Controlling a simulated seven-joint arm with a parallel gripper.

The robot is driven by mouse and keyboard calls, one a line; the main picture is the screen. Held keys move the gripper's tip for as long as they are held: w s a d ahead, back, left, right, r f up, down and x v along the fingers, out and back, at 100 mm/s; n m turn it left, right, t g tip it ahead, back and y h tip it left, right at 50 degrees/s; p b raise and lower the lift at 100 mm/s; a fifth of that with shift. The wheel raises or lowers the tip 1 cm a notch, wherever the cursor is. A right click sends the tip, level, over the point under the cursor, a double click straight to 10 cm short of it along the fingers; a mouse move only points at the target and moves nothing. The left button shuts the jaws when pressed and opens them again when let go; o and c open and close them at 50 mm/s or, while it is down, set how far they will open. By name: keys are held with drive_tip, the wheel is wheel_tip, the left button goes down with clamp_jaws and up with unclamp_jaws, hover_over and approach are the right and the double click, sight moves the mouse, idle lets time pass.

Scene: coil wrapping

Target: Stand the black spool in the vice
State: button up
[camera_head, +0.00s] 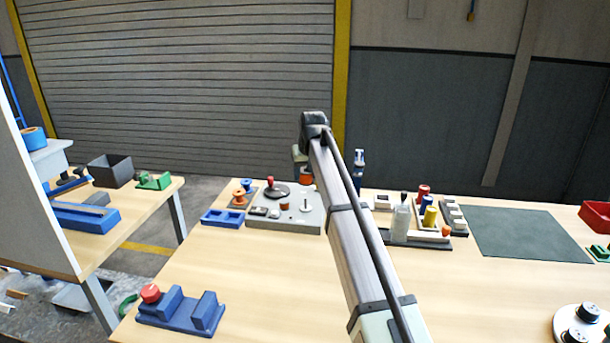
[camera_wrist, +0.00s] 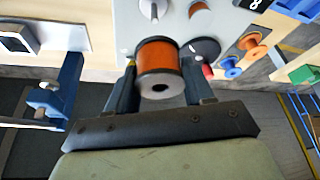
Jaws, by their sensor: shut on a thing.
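The black spool (camera_wrist: 160,62), with black flanges and orange winding, sits between the two fingers of my gripper (camera_wrist: 159,75) in the wrist view. The gripper is shut on it, one finger on each side. In the head view the spool (camera_head: 306,174) shows in part beside my arm, at the grey board's back right; my arm hides most of the gripper. A blue vice (camera_head: 182,312) with two upright jaws and a red knob stands at the table's front left, well apart from the gripper. The space between its jaws looks empty.
The grey board (camera_head: 270,223) holds a red-handled black disc and small posts. The table's left middle is clear.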

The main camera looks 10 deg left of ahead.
drive_tip(key=s+a+n, duration=0.1)
drive_tip(key=s+a, duration=0.3)
drive_tip(key=a, duration=0.3)
drive_tip(key=s+a+n, duration=0.1)
drive_tip(key=s+a, duration=0.3)
drive_tip(key=a, duration=0.3)
drive_tip(key=n+g+y, duration=0.2)
drive_tip(key=n+g, duration=0.1)
drive_tip(key=n, duration=0.6)
hover_over(183, 311)
drive_tip(key=d, duration=0.2)
wheel_tip(183, 311, down, 2)
drive_tip(key=shift+a+f+n+g+y, duration=0.15)
drive_tip(key=shift+f+n, duration=0.25)
drive_tip(key=shift+f, duration=1.35)
drive_tip(key=shift+d+f+n+g+y, duration=0.15)
drive_tip(key=shift+f+n, duration=0.25)
drive_tip(key=shift+f, duration=1.3)
drive_tip(key=shift+a+f+n+g, duration=0.2)
drive_tip(key=shift+f+n, duration=0.2)
drive_tip(key=shift+f, duration=1.35)
drive_tip(key=shift+f, duration=0.1)
